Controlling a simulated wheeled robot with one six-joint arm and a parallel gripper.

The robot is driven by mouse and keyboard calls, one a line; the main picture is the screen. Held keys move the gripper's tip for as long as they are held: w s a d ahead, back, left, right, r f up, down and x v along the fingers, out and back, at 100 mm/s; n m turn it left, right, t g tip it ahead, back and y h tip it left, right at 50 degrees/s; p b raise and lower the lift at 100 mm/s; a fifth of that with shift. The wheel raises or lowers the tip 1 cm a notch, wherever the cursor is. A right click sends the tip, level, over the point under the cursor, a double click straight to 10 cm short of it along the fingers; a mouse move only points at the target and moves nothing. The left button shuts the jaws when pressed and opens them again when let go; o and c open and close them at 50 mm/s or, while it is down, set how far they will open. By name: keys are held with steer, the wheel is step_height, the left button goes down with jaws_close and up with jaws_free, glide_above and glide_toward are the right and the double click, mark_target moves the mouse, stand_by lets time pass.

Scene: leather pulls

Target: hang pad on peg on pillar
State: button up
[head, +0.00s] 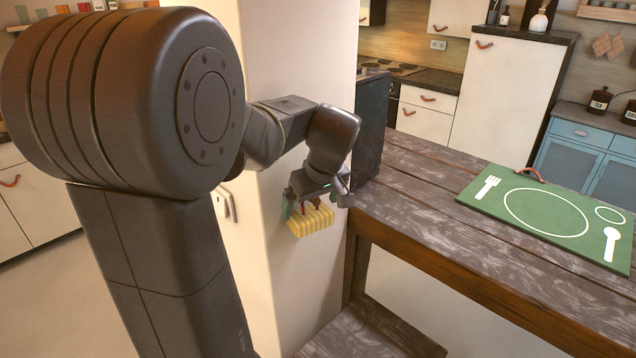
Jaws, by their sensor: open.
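The yellow and white striped pad (311,221) is in front of the cream pillar (306,90), left of the table. Small reddish-brown bits show at its top edge, between it and my gripper. My gripper (317,198) is directly above the pad, close to the pillar face, with its fingers spread open. The gripper and wrist cover the pad's top, so the peg cannot be made out. I cannot tell whether the pad's loop is around the peg or whether the pad touches the fingers.
A dark wooden table (430,190) stands right of the pillar, with a green placemat (480,205) on it. A lower wooden bench (375,335) is below.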

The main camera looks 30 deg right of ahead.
steer(key=b+v, duration=0.1)
steer(key=v, duration=1.1)
steer(key=shift+f, duration=0.1)
steer(key=p+x, duration=0.2)
steer(key=x, duration=1)
steer(key=shift+w+d+f, duration=0.1)
steer(key=shift+w+f, duration=0.1)
steer(key=shift+f, duration=0.15)
steer(key=shift+s+r, duration=0.15)
steer(key=shift+s, duration=0.35)
